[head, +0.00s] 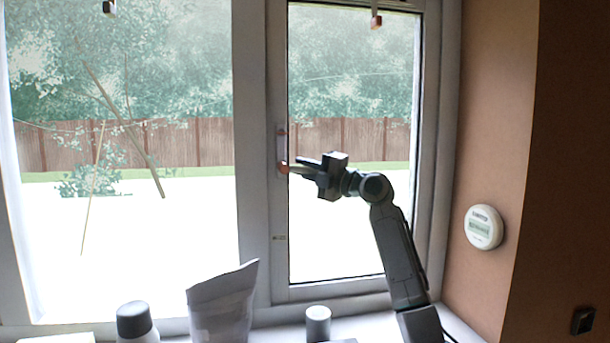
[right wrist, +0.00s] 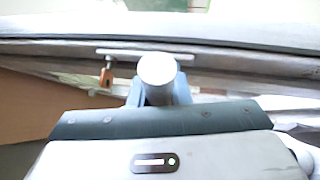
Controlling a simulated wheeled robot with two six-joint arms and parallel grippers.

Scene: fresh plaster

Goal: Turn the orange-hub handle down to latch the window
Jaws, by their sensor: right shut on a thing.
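The window handle (head: 282,145) is on the left stile of the right-hand window sash in the head view. An orange piece (right wrist: 106,76) shows left of the fingers. My left gripper is out of view.
A round white device (head: 483,227) is on the right wall. Another orange-marked fitting (head: 376,20) is at the top of the window.

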